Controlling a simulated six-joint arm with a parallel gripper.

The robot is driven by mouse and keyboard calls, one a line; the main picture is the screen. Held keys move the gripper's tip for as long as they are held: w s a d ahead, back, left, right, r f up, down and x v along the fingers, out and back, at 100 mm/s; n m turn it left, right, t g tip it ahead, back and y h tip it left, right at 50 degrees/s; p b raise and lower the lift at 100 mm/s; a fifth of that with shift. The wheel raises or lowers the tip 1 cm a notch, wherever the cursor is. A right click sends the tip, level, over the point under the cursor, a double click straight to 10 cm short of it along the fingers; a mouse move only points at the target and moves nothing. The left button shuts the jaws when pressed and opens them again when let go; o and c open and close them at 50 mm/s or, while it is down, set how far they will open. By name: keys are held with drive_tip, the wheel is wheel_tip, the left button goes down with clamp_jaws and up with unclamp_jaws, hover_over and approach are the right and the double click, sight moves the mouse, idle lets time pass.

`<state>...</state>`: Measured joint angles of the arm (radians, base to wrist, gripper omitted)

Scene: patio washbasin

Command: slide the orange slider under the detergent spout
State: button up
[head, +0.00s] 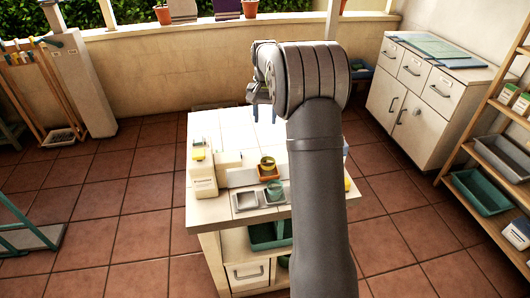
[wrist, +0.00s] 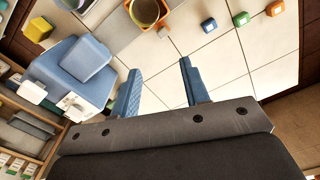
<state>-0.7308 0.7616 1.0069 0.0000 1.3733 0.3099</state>
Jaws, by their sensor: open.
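A small orange block (wrist: 275,8), which looks like the orange slider, sits at the top right of the wrist view on the pale tiled top. My gripper (wrist: 160,66) is open and empty, with its two blue fingers apart above the tiles. The orange block lies beyond the right finger, well clear of it. A blue box-like dispenser (wrist: 75,75) with white parts stands to the left of the fingers; I cannot tell whether it is the detergent one. In the head view my gripper (head: 262,108) is over the far part of the counter, partly behind my arm.
A green block (wrist: 241,19) and a blue block (wrist: 208,24) sit near the orange one. A yellow cup (wrist: 38,28) is at upper left. In the head view, a cream dispenser (head: 203,178) stands left of an orange cup (head: 267,163) and a green cup (head: 274,189).

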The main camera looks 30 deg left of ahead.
sight(265, 155)
drive_tip(key=f+n, duration=0.1)
drive_tip(key=f, duration=0.4)
drive_tip(key=f+n, duration=0.1)
drive_tip(key=f, duration=0.5)
drive_tip(key=f+n, duration=0.2)
drive_tip(key=f, duration=0.4)
drive_tip(key=shift+w+a, duration=0.35)
drive_tip(key=shift+w, duration=0.05)
clamp_jaws()
